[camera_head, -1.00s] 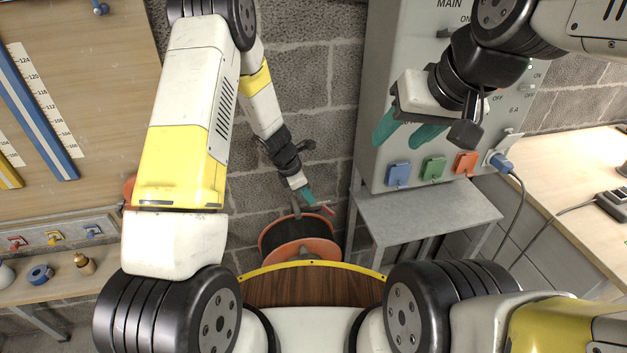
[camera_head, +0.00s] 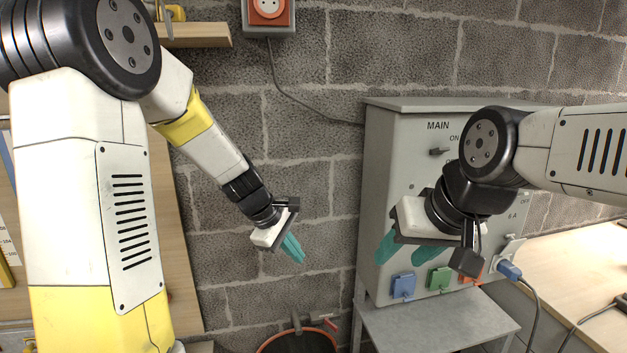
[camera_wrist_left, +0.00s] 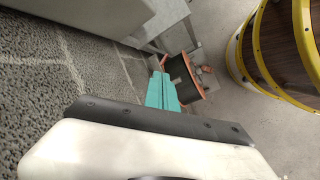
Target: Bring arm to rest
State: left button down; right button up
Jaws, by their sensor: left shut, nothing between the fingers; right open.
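My left gripper (camera_head: 293,249) hangs in front of the grey block wall, its teal fingers pointing down and to the right. Its fingers are together with nothing between them; they also show in the left wrist view (camera_wrist_left: 160,91). My right gripper (camera_head: 407,247) is in front of the grey MAIN cabinet (camera_head: 388,150), its two teal fingers apart and empty. Below my left gripper, clear of it, is a reel with an orange rim (camera_head: 298,340), cut off by the lower edge. The reel also shows in the left wrist view (camera_wrist_left: 184,78), beyond the fingertips.
Blue (camera_head: 403,286) and green (camera_head: 439,279) sockets sit low on the cabinet, with a blue plug (camera_head: 509,270) at its right. A grey shelf (camera_head: 430,324) stands below. A wooden bench (camera_head: 590,265) is at right. An orange-framed outlet (camera_head: 268,12) is high on the wall.

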pick_arm(q)
jog(key=s+a+r+m+t+y, duration=0.1)
jog(key=s+a+r+m, duration=0.4)
jog(key=s, duration=0.5)
jog(key=s+a+r+m+t+y, duration=0.1)
jog(key=s+a+r+m, duration=0.4)
jog(key=s, duration=0.5)
notch_tip(320, 180, up, 4)
jog(key=m+t, duration=0.1)
jog(key=m, duration=0.1)
jog(key=shift+m+y, duration=0.3)
jog(key=shift+y, duration=0.1)
jog(key=shift+f, duration=0.1)
